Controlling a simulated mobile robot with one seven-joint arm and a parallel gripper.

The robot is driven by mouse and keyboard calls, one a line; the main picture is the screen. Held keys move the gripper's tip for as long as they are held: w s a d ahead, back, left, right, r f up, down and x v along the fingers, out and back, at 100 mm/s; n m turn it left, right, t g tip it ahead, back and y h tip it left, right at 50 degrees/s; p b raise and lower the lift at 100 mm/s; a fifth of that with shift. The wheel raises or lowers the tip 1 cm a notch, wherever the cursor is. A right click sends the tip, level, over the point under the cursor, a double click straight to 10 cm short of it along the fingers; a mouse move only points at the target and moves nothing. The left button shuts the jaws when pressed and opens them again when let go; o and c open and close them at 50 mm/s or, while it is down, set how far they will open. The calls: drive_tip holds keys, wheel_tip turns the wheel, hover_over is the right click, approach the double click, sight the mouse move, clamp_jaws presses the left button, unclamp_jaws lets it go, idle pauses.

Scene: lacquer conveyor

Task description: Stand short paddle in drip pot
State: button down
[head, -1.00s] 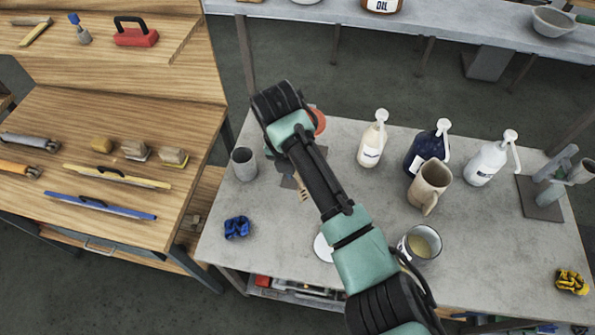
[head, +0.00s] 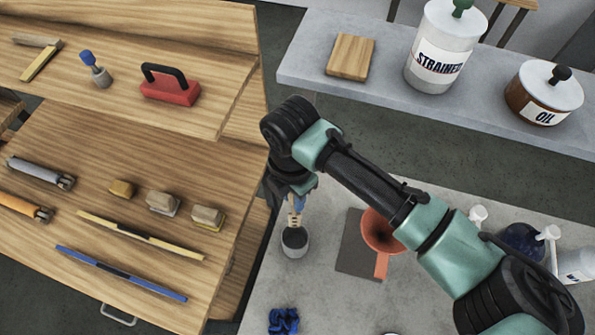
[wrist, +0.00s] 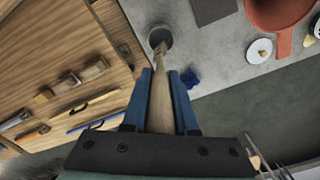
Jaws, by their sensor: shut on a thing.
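My gripper (wrist: 160,100) is shut on the short paddle (wrist: 161,98), a pale wooden piece between its blue fingers. In the head view the paddle (head: 296,212) hangs down from my gripper (head: 297,190), with its lower end at or just above the mouth of the drip pot. The drip pot (head: 295,246) is a grey, dark-mouthed cup standing upright near the left edge of the grey table. In the wrist view the paddle's tip overlaps the near side of the pot (wrist: 160,33). I cannot tell whether the tip is inside the rim.

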drive_tip(key=shift+s+f, duration=0.1)
drive_tip(key=shift+s, duration=0.15)
drive_tip(key=shift+s+d+f, duration=0.1)
drive_tip(key=shift+s+f, duration=0.05)
drive_tip(key=shift+f, duration=0.35)
drive_tip(key=shift+f+b, duration=0.35)
drive_tip(key=shift+f, duration=0.4)
wheel_tip(320, 180, down, 13)
drive_tip(key=b, duration=0.9)
drive_tip(key=shift+b, duration=0.4)
drive_tip(key=shift+r, duration=0.15)
drive_tip(key=c, duration=0.6)
unclamp_jaws()
wheel_tip(320, 180, up, 13)
drive_tip(key=b, duration=0.3)
